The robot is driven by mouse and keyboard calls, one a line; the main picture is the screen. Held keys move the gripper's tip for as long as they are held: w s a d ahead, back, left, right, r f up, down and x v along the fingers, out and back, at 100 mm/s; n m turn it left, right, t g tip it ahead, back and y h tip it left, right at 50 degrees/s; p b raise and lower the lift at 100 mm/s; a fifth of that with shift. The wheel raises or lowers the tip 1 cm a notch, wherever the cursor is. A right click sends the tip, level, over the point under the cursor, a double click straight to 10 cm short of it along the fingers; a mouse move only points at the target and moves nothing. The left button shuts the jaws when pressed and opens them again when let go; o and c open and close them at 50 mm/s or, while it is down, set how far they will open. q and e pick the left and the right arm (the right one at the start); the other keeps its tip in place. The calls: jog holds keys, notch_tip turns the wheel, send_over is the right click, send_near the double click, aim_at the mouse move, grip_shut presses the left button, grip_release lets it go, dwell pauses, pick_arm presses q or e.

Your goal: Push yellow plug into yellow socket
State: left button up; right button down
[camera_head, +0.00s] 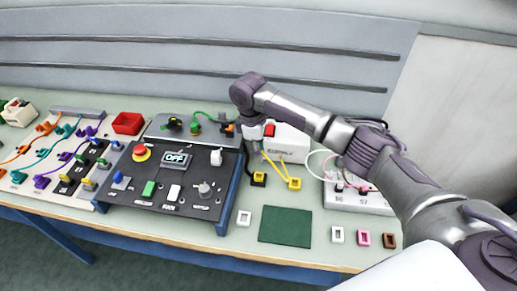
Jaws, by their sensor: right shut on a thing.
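My right arm comes in from the right, and its gripper (255,149) points down beside the white box. The fingers are small and partly hidden. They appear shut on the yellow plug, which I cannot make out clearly. A yellow cable (275,165) runs from the gripper down to a yellow end piece (294,183) on the table at the right. A yellow socket with a dark opening (258,180) stands on the table just below the gripper. The gripper appears above it and apart from it. My left gripper is not in view.
A white box (289,143) stands behind the cable. A dark control panel (178,181) with buttons is at the left, near a red tray (128,123). A green mat (285,224) lies in front, with small white, pink and brown sockets around it. A white panel (345,197) is at the right.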

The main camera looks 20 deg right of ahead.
jog(key=shift+f+b, duration=0.95)
jog(key=shift+f, duration=2.5)
jog(key=shift+p, duration=0.8)
jog(key=shift+f, duration=0.35)
jog(key=shift+f+b, duration=0.55)
jog(key=shift+f, duration=0.1)
jog(key=c, duration=0.9)
grip_release()
jog(key=o, duration=0.5)
